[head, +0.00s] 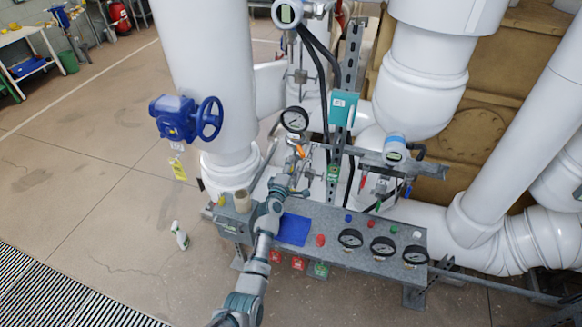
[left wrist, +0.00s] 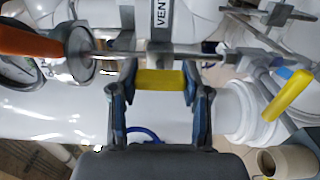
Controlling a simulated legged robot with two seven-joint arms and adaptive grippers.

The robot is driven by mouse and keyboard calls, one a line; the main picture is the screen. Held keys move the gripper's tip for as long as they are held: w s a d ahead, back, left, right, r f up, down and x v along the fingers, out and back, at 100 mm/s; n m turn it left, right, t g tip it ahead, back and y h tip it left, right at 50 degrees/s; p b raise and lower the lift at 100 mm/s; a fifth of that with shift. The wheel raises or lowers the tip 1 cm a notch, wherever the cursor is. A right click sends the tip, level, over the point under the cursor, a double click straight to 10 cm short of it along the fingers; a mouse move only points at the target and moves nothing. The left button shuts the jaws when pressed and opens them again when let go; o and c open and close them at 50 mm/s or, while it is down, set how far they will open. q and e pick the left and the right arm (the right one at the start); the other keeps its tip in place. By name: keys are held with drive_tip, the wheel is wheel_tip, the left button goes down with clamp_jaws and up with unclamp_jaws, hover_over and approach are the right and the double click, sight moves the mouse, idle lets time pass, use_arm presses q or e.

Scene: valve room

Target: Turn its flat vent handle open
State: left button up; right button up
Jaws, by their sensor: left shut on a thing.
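The flat vent handle (left wrist: 160,80) is a short yellow bar under a label reading VENT (left wrist: 160,14) in the left wrist view. My left gripper (left wrist: 159,72) is shut on it, with one finger at each end of the yellow part. In the head view my left gripper (head: 295,168) reaches over the grey panel to the small pipework below a round gauge (head: 294,119). There the handle is too small and covered to make out. My right gripper is not in view.
An orange handle (left wrist: 28,42) lies left of the held one, and another yellow handle (left wrist: 288,95) is at the right. The grey panel (head: 330,222) carries gauges, buttons and a blue cloth-like patch (head: 294,229). A blue valve handwheel (head: 209,118) and thick white pipes stand around.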

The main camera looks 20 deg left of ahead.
use_arm(q)
drive_tip(key=shift+f, duration=0.25)
drive_tip(key=o, duration=1.2)
drive_tip(key=shift+a, duration=0.1)
drive_tip(key=shift+c, duration=0.2)
drive_tip(key=shift+s, duration=0.1)
drive_tip(key=s, duration=1.1)
drive_tip(key=shift+s+a, duration=0.2)
drive_tip(key=shift+s, duration=0.15)
